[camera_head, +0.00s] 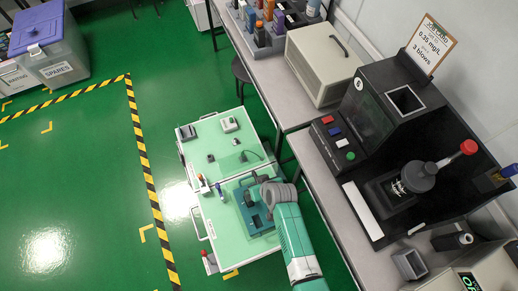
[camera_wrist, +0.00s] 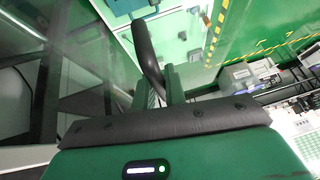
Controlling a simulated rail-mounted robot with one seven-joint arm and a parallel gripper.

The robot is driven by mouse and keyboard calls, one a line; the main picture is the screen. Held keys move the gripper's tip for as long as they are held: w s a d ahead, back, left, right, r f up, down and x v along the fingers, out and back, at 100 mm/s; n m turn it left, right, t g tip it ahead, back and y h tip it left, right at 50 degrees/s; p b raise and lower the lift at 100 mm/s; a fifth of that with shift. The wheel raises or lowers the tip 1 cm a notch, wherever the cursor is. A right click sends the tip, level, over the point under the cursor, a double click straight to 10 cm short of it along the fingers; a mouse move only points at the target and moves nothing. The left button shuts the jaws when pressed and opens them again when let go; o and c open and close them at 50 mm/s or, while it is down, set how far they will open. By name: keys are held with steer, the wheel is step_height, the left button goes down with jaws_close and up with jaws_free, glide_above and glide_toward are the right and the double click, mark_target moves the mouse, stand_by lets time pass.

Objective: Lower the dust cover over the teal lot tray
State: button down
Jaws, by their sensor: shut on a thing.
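The teal lot tray (camera_head: 261,226) lies on the pale green cart top in the head view, partly hidden behind my wrist. The dust cover (camera_head: 240,166) shows as a faint see-through sheet beside and above the tray; its exact edges and tilt are hard to tell. My gripper (camera_head: 262,181) is at the tray's upper right in the head view, its fingers mostly hidden by the wrist. In the wrist view my gripper (camera_wrist: 158,85) is shut on the cover's dark curved handle (camera_wrist: 146,48), which runs up from between the fingers. Whether the cover touches the tray is unclear.
Small parts (camera_head: 229,124) and several bottles stand on the cart's pale green surface. The grey bench (camera_head: 318,160) with a black tester (camera_head: 385,150) is close at the right. A striped floor line (camera_head: 143,165) runs at the left, with open green floor beyond.

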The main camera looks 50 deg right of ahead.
step_height(320, 180, down, 15)
steer(key=b, duration=1.2)
steer(key=shift+b, duration=0.4)
steer(key=shift+f+b, duration=0.55)
steer(key=shift+f, duration=0.15)
steer(key=c, duration=1.4)
jaws_free()
steer(key=shift+o, duration=0.2)
steer(key=p+v, duration=0.4)
steer(key=v, duration=0.4)
